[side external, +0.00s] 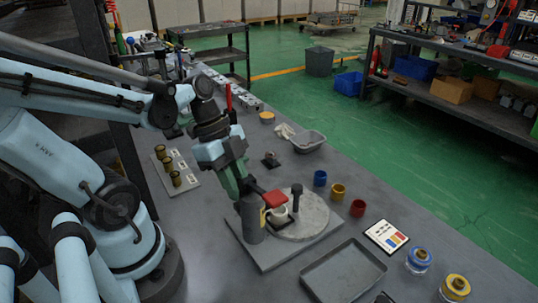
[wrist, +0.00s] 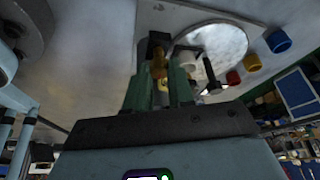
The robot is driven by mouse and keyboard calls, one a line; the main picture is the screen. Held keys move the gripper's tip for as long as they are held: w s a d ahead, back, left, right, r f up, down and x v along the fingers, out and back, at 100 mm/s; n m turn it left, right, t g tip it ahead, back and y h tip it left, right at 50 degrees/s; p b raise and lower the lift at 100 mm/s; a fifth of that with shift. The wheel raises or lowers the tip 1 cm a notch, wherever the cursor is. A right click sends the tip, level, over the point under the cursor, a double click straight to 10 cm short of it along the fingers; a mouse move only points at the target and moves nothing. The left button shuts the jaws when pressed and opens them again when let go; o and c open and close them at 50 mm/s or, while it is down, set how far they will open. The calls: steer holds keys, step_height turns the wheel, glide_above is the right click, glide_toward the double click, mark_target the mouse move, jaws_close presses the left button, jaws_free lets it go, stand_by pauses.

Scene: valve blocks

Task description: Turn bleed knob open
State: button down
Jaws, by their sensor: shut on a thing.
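A grey base plate (side external: 265,252) carries a dark upright cylinder (side external: 249,222), a red bar-like handle (side external: 275,198) and a pale round disc (side external: 315,219) with a black peg (side external: 297,196). My gripper (side external: 241,190) points down at the cylinder's top, just left of the red handle. In the wrist view, my gripper's green fingers (wrist: 160,82) are shut around a small brass-coloured knob (wrist: 159,64). It appears to be the bleed knob. Its base and turn angle are largely hidden.
Blue (side external: 320,178), yellow (side external: 338,191) and red (side external: 357,208) cups stand right of the disc. An empty grey tray (side external: 343,272) lies in front. A card with coloured patches (side external: 387,237) and two jars stand at right. Several brass pieces stand on a plate (side external: 180,188) at left.

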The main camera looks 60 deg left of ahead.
steer(key=c, duration=1)
jaws_free()
steer(key=shift+v, duration=6.05)
steer(key=w+d+f+n+t+y, duration=0.1)
steer(key=w+d+f+n, duration=0.1)
steer(key=w+n, duration=0.1)
steer(key=w+d+f+n+t+y, duration=0.1)
steer(key=w+d+f+n+t, duration=0.1)
steer(key=n, duration=0.4)
steer(key=w+d+f+n+t+y, duration=0.1)
steer(key=w+f+n+t+y, duration=0.1)
steer(key=w+n, duration=0.1)
steer(key=shift+w+d+f+n, duration=0.2)
steer(key=shift+w+d+n, duration=0.15)
steer(key=shift+n, duration=0.35)
